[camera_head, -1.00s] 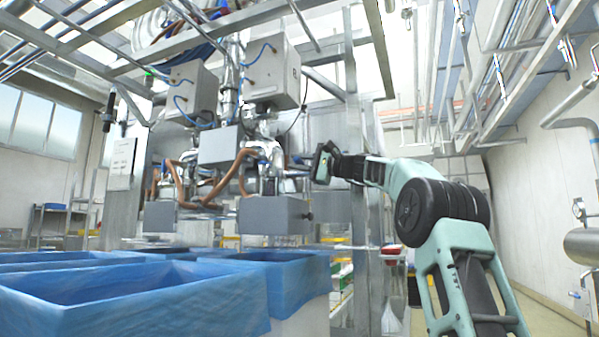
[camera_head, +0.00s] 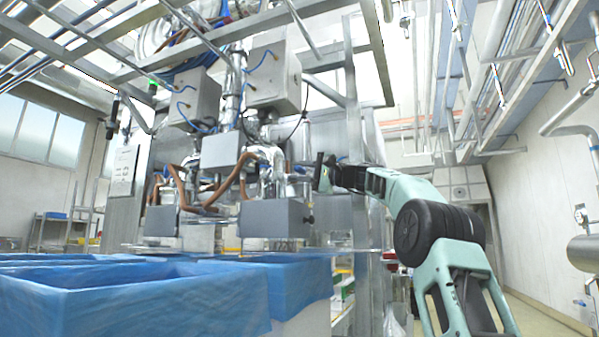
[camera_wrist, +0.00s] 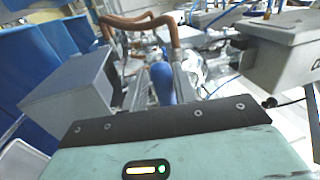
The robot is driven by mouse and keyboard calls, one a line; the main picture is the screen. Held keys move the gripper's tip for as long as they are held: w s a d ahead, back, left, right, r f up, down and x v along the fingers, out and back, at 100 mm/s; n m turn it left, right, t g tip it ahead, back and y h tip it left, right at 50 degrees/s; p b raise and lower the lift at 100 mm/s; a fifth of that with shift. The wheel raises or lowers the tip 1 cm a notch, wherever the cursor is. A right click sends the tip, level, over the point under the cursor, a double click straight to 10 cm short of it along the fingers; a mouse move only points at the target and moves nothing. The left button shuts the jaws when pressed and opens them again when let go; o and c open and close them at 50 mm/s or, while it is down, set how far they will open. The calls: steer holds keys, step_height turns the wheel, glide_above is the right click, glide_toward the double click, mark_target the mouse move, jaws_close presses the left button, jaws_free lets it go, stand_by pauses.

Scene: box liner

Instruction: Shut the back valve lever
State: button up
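My gripper (camera_head: 320,173) is at the right side of the filling machine's pipework, level with the steel valve fittings (camera_head: 270,165). In the wrist view a blue handle (camera_wrist: 162,84), seemingly the valve lever, stands upright in front of my gripper's dark palm edge. My gripper's two grey fingers (camera_wrist: 162,92) appear to be on either side of the handle, with small gaps, so it looks open around it. Whether a finger touches the handle is hard to tell.
Brown hoses (camera_head: 190,190) loop left of the valve. Grey boxes hang below (camera_head: 272,218) and above (camera_head: 273,80) the fittings. Blue-lined bins (camera_head: 150,305) stand in front on the left. The aisle on the right (camera_head: 530,310) has free floor.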

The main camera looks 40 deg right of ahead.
steer(key=shift+o, duration=0.6)
steer(key=shift+d, duration=0.1)
steer(key=b+v, duration=0.4)
steer(key=v, duration=1.3)
steer(key=shift+s+f, duration=0.15)
